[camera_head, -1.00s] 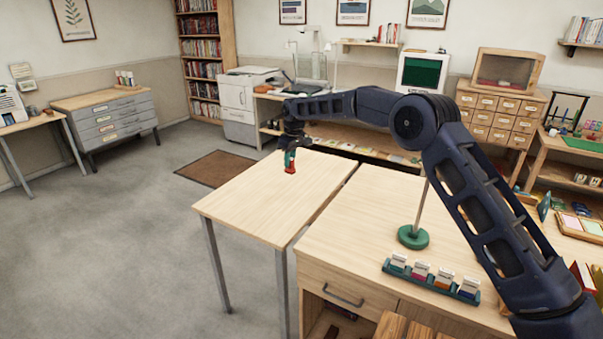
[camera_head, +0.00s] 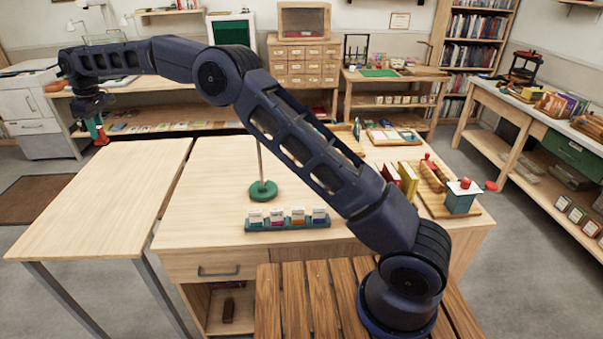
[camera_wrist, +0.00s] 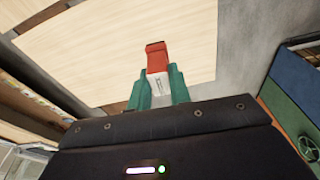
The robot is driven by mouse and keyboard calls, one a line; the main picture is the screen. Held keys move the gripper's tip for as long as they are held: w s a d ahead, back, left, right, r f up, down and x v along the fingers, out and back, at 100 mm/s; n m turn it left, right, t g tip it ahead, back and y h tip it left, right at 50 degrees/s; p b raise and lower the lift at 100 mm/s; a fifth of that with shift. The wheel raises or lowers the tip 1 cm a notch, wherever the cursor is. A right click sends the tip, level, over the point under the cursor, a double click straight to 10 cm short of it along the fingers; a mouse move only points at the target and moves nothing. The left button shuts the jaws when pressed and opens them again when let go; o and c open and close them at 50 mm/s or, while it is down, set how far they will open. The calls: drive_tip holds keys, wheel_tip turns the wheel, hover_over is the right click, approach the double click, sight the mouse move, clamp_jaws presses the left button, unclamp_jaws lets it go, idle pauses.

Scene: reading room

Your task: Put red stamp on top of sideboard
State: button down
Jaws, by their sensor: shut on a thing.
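My gripper (camera_head: 97,130) has green fingers and is shut on the red stamp (camera_head: 101,137), at the far left end of my outstretched arm. In the head view the stamp shows near the far left corner of the narrow light wood table (camera_head: 105,200). In the wrist view the stamp (camera_wrist: 157,57) sticks out beyond the green fingers (camera_wrist: 158,90), with a pale part between them, above a light wood top. A light wood cabinet with a drawer (camera_head: 215,267) stands right of that table. I cannot tell which piece is the sideboard.
On the cabinet are a green round base with a rod (camera_head: 262,191), a teal rack of small cards (camera_head: 287,224), books and a blue box with a red knob (camera_head: 461,197). A low back shelf (camera_head: 165,122) stands beyond the stamp. The narrow table is bare.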

drive_tip(key=w+d+r+m, duration=0.1)
drive_tip(key=w+d, duration=0.4)
drive_tip(key=d, duration=0.4)
drive_tip(key=w+d+r+m, duration=0.15)
drive_tip(key=w+d, duration=0.35)
drive_tip(key=d, duration=0.5)
drive_tip(key=w+d+r+m, duration=0.1)
drive_tip(key=w+d+r, duration=0.1)
drive_tip(key=w+d, duration=0.5)
drive_tip(key=m+t, duration=0.1)
drive_tip(key=m, duration=0.4)
hover_over(303, 191)
wheel_tip(303, 191, down, 4)
drive_tip(key=shift+h, duration=0.3)
wheel_tip(303, 191, down, 31)
drive_tip(key=shift+w+a+r, duration=0.1)
drive_tip(key=shift+r, duration=0.05)
drive_tip(key=shift+f, duration=0.2)
drive_tip(key=c, duration=1.3)
unclamp_jaws()
